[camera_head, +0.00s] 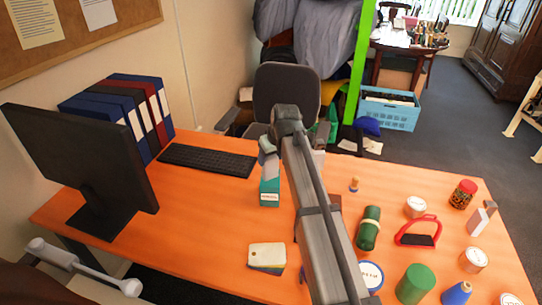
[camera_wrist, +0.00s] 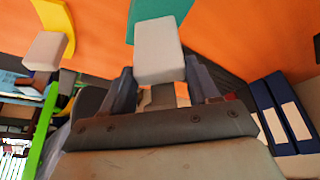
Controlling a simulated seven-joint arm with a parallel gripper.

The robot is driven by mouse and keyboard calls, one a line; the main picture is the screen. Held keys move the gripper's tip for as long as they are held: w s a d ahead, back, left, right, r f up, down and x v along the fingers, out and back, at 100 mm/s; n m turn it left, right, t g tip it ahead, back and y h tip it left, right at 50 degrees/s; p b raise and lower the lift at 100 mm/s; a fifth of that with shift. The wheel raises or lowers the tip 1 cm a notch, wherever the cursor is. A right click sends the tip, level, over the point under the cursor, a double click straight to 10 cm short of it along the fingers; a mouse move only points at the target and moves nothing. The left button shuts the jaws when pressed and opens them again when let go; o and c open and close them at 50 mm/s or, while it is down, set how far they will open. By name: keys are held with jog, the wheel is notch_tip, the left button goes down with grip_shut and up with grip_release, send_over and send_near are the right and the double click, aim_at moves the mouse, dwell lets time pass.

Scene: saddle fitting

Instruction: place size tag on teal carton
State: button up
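The teal carton (camera_head: 270,186) stands upright on the orange desk, left of my arm, with a white label low on its front. It also shows in the wrist view (camera_wrist: 158,14). My gripper (camera_head: 268,152) is directly above the carton, pointing down. In the wrist view, my gripper's two fingers (camera_wrist: 160,80) flank a pale grey block, which I take to be the size tag (camera_wrist: 158,50), and appear closed on it. The tag overlaps the carton's top; I cannot tell whether it touches it.
A keyboard (camera_head: 207,160), monitor (camera_head: 85,160) and binders (camera_head: 135,110) stand left. Right are a green cylinder (camera_head: 415,283), a dark green roll (camera_head: 368,228) and a red-handled thing (camera_head: 418,232).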

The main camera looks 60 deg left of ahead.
jog(key=o, duration=0.4)
jog(key=shift+r, duration=0.1)
jog(key=v, duration=1.2)
jog(key=shift+d, duration=0.1)
